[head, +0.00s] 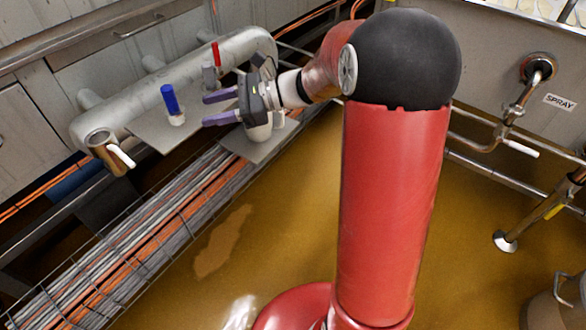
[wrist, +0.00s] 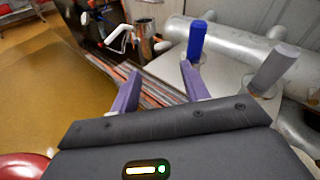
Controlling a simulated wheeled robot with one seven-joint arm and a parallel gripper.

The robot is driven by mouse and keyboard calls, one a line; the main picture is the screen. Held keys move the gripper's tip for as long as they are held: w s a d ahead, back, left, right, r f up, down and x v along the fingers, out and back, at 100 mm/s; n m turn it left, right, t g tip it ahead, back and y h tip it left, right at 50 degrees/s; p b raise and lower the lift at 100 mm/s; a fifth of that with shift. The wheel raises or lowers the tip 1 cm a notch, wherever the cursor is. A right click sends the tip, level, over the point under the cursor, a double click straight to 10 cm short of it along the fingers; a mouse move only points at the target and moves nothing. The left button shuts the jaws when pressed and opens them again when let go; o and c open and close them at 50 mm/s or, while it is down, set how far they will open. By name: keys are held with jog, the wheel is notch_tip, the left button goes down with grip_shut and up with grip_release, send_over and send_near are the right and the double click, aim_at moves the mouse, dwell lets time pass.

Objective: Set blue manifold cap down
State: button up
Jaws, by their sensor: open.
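The blue manifold cap (head: 168,98) stands upright on a pale base on a grey plate (head: 150,130) beside the large pipe. It also shows in the wrist view (wrist: 197,40), just beyond and right of the right fingertip. My gripper (head: 206,110) is open, its purple fingers pointing left toward the cap. In the wrist view nothing is between the fingers (wrist: 160,72). The cap looks free of the fingers; whether the right finger touches its base cannot be told.
A grey cap (wrist: 273,70) stands right of the blue one in the wrist view. A red-topped piece (head: 215,53) is behind my gripper. The manifold pipe (head: 190,73) runs behind the plate. A wire cable tray (head: 130,240) runs in front. A steel outlet with white handle (head: 105,145) is at left.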

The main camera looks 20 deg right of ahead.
jog(key=s+f+n+g+h, duration=0.1)
jog(key=s+n+g+h, duration=0.1)
jog(key=s+n+h, duration=1.1)
jog(key=s+d+r+n+t+h+p, duration=0.1)
jog(key=s+d+r+n+t+p, duration=0.1)
jog(key=s+d, duration=0.3)
jog(key=s+d+r+n+t+h+p, duration=0.1)
jog(key=s+d+n, duration=0.2)
jog(key=s+d, duration=0.3)
jog(key=shift+s+d+r+n+t+p, duration=0.2)
jog(key=shift+s+r+n+t+p, duration=0.2)
jog(key=shift+s, duration=0.75)
